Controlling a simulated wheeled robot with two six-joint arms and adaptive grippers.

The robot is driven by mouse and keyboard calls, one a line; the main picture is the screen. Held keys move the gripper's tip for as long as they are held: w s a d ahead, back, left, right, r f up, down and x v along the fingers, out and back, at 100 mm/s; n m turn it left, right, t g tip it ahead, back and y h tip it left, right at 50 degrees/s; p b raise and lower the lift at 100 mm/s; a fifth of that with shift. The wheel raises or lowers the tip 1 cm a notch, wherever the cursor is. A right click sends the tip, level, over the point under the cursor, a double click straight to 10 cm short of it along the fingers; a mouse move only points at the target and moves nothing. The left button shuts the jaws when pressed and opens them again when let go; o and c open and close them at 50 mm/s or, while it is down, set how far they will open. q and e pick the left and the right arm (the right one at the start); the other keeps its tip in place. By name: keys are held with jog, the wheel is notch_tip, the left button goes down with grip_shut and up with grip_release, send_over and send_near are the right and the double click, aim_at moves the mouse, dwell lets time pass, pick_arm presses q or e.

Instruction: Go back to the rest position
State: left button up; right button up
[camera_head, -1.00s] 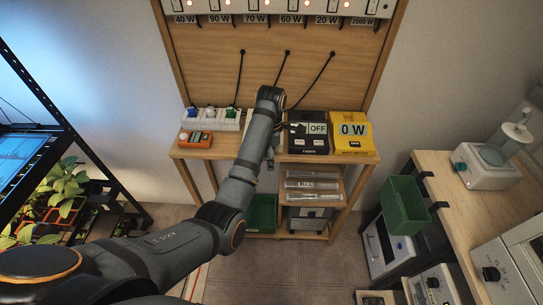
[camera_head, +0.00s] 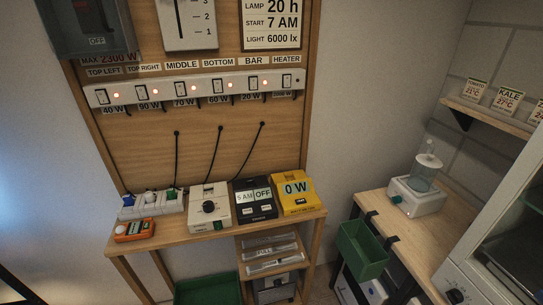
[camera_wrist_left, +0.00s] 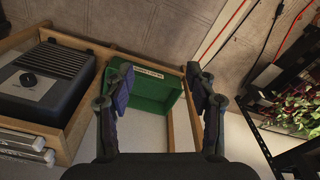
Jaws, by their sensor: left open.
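My left gripper (camera_wrist_left: 160,78) shows in the left wrist view, with its two dark fingers spread wide and nothing between them. It points down past the bench's lower shelf, over a green crate (camera_wrist_left: 152,97) on the floor that lies beyond the fingers. Neither arm shows in the head view, and my right gripper is in no view.
The wooden bench (camera_head: 225,236) carries a power strip (camera_head: 170,203), an orange device (camera_head: 134,231), a white dial box (camera_head: 209,206), a black timer (camera_head: 255,199) and a yellow watt meter (camera_head: 297,192). A green bin (camera_head: 362,250) hangs on the right-hand table. Plants (camera_wrist_left: 297,116) stand on a rack.

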pick_arm(q)
jog(key=s+a+f+m, duration=0.1)
jog(key=s+f+m, duration=0.1)
jog(key=s, duration=0.6)
jog(key=s+a+f+m, duration=0.2)
jog(key=s+f+m, duration=0.1)
jog(key=s, duration=0.5)
jog(key=s+a+f+m, duration=0.2)
jog(key=s+f, duration=0.1)
jog(key=s, duration=0.6)
jog(key=shift+a+f+m+t, duration=0.2)
jog(key=shift+f+m+t, duration=0.1)
jog(key=shift+m, duration=0.1)
